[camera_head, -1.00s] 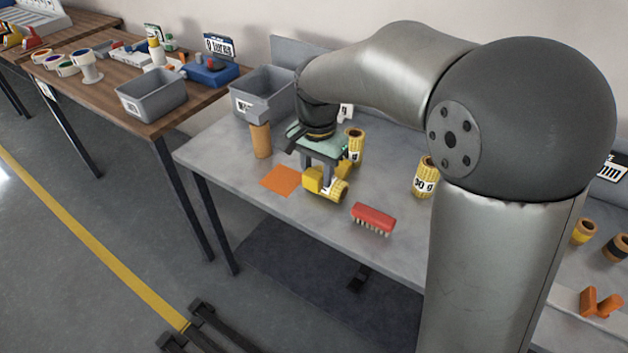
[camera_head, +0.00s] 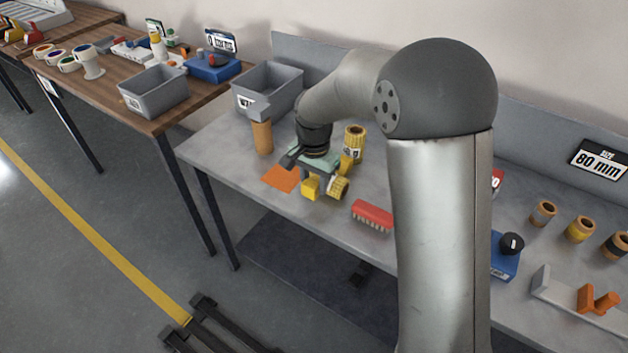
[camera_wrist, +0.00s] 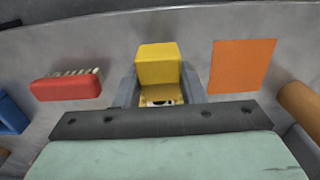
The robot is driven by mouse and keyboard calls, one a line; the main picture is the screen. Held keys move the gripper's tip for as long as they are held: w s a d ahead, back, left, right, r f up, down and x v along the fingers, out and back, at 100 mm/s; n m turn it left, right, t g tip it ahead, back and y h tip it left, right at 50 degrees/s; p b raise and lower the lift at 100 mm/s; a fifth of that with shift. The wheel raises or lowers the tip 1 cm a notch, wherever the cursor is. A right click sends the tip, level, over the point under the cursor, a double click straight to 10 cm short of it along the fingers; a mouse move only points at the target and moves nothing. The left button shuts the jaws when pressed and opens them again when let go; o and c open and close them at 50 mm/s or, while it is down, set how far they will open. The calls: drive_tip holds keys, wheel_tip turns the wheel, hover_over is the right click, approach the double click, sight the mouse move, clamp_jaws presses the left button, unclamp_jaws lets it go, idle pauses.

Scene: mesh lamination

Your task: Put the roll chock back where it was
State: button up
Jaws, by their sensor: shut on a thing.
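A red brush (camera_head: 372,215) lies near the front edge. A yellow roll (camera_head: 354,140) stands behind my gripper, and a brown cylinder (camera_head: 262,138) stands left of it. A grey bin (camera_head: 285,92) is at the back left. Bare tabletop separates the orange square from the front edge.

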sight(314, 181)
drive_tip(key=shift+f+b, duration=0.4)
drive_tip(key=shift+f, duration=0.2)
drive_tip(key=o, duration=1)
drive_tip(key=shift+o, duration=0.2)
wheel_tip(314, 181, up, 13)
drive_tip(key=s+d+f+n, duration=0.1)
drive_tip(key=s+d, duration=0.3)
drive_tip(key=s, duration=0.4)
drive_tip(key=s+d+f+n, duration=0.2)
drive_tip(key=s+d, duration=0.3)
drive_tip(key=s, duration=0.4)
drive_tip(key=s+d+f+n, duration=0.2)
drive_tip(key=s+d+n, duration=0.2)
drive_tip(key=s, duration=0.5)
drive_tip(key=shift+d+f+p, duration=0.15)
drive_tip(key=shift+d+p, duration=0.15)
drive_tip(key=shift+d, duration=0.45)
drive_tip(key=shift+s, duration=0.1)
